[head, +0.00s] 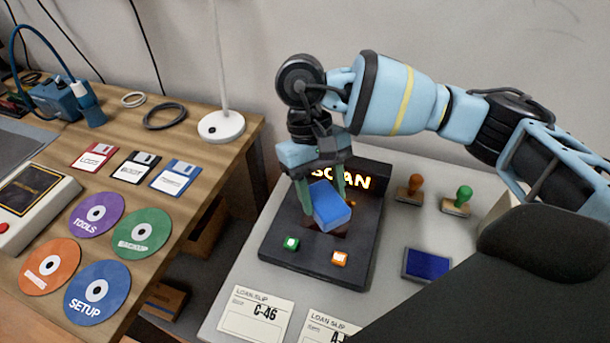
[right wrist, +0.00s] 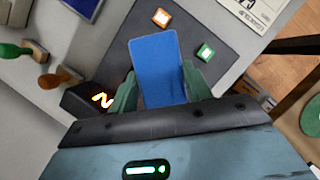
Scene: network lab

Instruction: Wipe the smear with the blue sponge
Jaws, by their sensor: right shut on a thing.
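The blue sponge (head: 331,207) is a rectangular block held between the green fingers of my right gripper (head: 324,194). It is tilted and sits over the dark scanner pad with the lit SCAN sign (head: 342,179). In the right wrist view the sponge (right wrist: 158,72) lies between both fingers, its far end pointing toward the pad's two buttons. A small reddish-brown patch (head: 341,231), possibly the smear, shows just below the sponge on the pad; the sponge hides the rest. I cannot tell whether the sponge touches the pad. My left gripper is out of view.
The pad has a green button (head: 291,243) and an orange button (head: 340,258). Two stamps (head: 457,202) and a blue ink pad (head: 427,264) stand to the right. Loan slips (head: 255,313) lie in front. A wooden desk (head: 195,205) with discs and floppies is left, beyond a gap.

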